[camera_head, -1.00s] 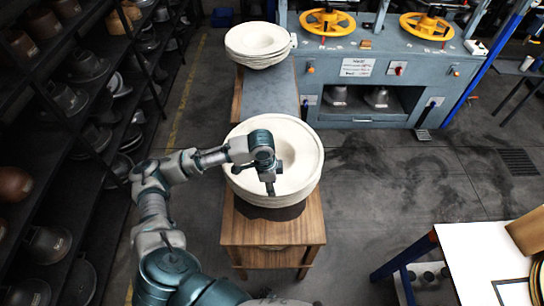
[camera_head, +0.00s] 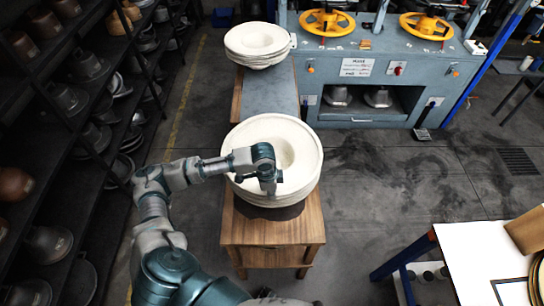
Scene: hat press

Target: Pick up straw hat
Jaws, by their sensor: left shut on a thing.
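A stack of cream-white straw hats (camera_head: 303,143) sits on the wooden table in the middle of the view, with the crown of the top one facing me as a round hollow. My left gripper (camera_head: 269,186) comes in from the left and is shut on the near brim of the top straw hat. The fingertips are small and partly hidden by my wrist, so the exact grip at the brim is hard to see. The top hat still appears to rest on the stack. My right gripper is not in view.
The wooden table (camera_head: 272,228) carries the stack. A second stack of pale hats (camera_head: 257,40) stands behind it on a grey surface (camera_head: 268,90). A blue press bench (camera_head: 385,65) with yellow wheels is at the back. Dark shelves line the left; a white table (camera_head: 485,265) is at the lower right.

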